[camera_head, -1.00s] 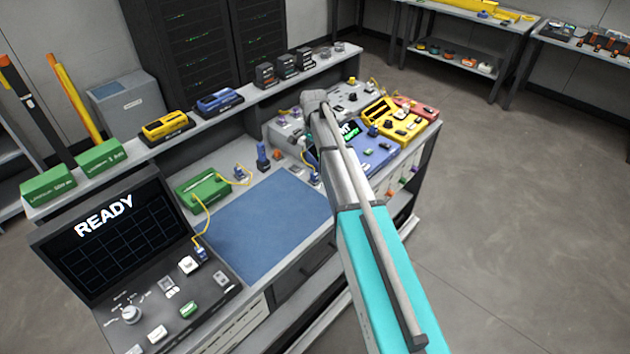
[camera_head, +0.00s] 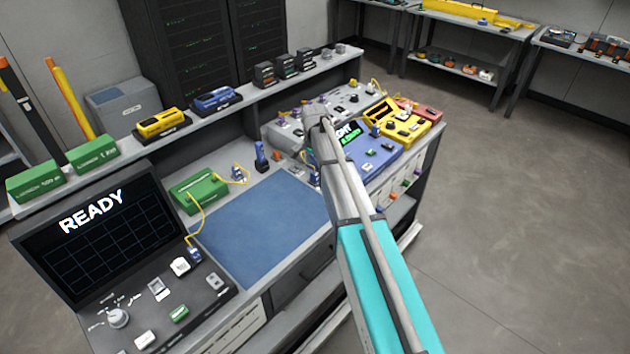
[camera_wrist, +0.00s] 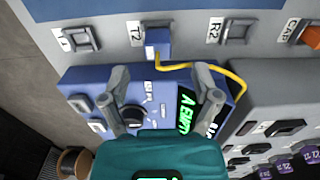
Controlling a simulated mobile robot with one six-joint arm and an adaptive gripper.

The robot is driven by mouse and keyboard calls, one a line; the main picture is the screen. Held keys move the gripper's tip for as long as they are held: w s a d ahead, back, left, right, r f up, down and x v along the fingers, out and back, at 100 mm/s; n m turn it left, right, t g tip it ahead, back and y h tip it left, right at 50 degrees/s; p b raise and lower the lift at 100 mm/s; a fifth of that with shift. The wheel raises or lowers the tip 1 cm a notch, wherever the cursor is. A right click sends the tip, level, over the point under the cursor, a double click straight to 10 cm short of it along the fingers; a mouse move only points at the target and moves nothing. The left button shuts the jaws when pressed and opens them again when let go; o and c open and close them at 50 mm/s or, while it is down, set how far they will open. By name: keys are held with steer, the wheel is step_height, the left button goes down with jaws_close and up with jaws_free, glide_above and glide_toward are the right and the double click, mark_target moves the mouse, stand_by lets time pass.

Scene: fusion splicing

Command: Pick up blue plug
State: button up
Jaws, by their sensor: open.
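In the wrist view, a blue plug (camera_wrist: 158,43) with a yellow cable sits at the socket marked T2 on a grey panel (camera_wrist: 185,50). My gripper (camera_wrist: 161,76) is open and empty. Its two grey fingers are spread over a blue device (camera_wrist: 80,78) with a dark knob, and the plug is ahead of the gap between them. In the head view my arm hides my gripper. Other blue plugs show there, one on the dark console (camera_head: 194,254) and one beside the green box (camera_head: 238,173).
The yellow cable (camera_wrist: 222,72) arcs over the blue device near the right finger. A grey unit with dark switches (camera_wrist: 285,128) is at the right. In the head view, a blue mat (camera_head: 262,228) lies clear on the bench, and a READY screen (camera_head: 95,235) stands at left.

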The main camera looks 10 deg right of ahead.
mark_target(314, 173)
steer(key=shift+f, duration=0.15)
step_height(314, 173, down, 5)
steer(key=b, duration=0.5)
steer(key=shift+s, duration=0.1)
stand_by(0.3)
stand_by(0.5)
steer(key=c, duration=1)
